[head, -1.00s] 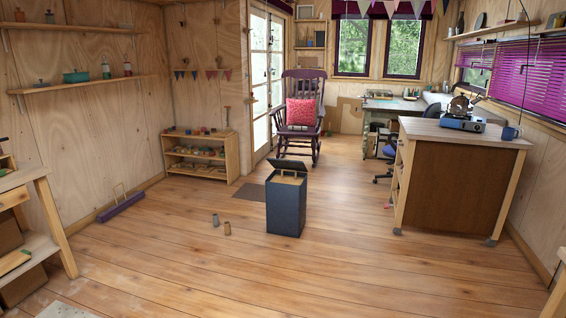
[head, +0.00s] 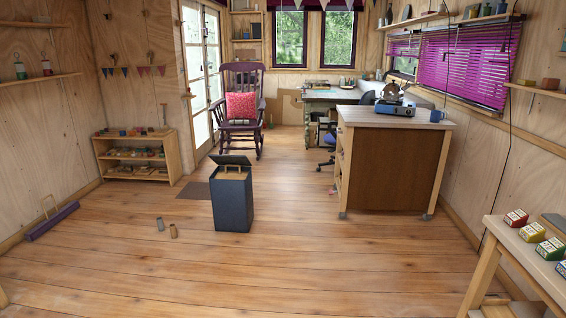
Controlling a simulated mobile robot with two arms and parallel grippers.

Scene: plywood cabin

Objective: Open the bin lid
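The bin (head: 232,200) is a dark blue-grey box standing upright on the wooden floor, left of the picture's middle. Its dark lid (head: 231,160) is tilted up at the back, leaving a gap at the front. A light wooden piece (head: 233,173), perhaps a handle or something inside, shows under the lid. How far the lid is raised is hard to tell from here. Neither of my grippers is in view.
A table with small boxes (head: 500,228) is at the right front. The floor before the bin is clear.

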